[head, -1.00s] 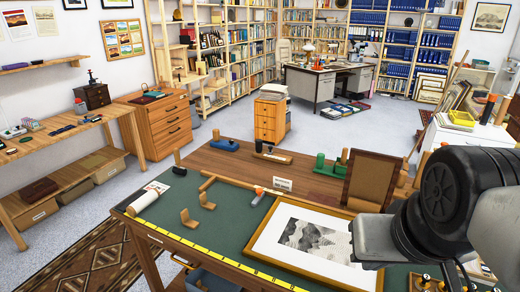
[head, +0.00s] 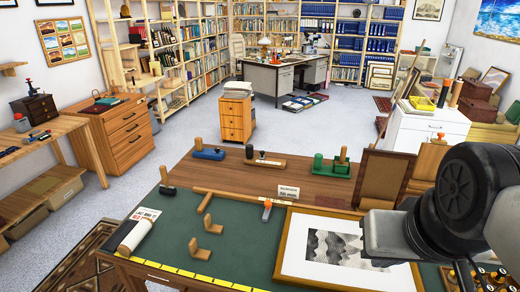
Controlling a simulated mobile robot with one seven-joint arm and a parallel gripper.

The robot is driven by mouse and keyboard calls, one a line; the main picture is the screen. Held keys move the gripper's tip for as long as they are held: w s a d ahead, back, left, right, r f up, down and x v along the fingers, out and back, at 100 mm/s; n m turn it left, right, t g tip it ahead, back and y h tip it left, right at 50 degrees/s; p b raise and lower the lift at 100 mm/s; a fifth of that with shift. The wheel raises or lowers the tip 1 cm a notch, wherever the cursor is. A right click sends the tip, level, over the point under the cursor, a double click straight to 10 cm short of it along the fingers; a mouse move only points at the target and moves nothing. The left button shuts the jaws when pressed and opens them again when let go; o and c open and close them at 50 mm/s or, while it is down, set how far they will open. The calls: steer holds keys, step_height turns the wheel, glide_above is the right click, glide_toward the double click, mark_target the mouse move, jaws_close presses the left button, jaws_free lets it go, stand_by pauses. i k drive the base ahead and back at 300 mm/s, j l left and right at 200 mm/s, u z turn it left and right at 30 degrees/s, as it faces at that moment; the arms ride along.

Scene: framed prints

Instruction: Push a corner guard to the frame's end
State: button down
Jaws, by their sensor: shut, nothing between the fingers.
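Two tan L-shaped corner guards lie on the green mat (head: 250,262), one nearer (head: 205,254) and one a little farther back (head: 212,227). They stand apart, left of the wooden picture frame (head: 283,250). The frame lies flat around a white mount with a grey mountain print (head: 335,250). My dark and grey arm covers the frame's right side. My gripper's fingers are not visible, so I cannot place them against the guards or the frame.
A wooden bar (head: 235,199) and an orange-tipped tool (head: 267,210) lie behind the guards. A paper roll (head: 138,231) is on the left. A yellow measuring strip (head: 185,274) runs along the front edge. An upright brown panel (head: 383,178) stands behind the frame.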

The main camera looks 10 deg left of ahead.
mark_target(195, 252)
steer(key=i+j+z, duration=0.2)
steer(key=j, duration=2.45)
steer(key=k, duration=0.15)
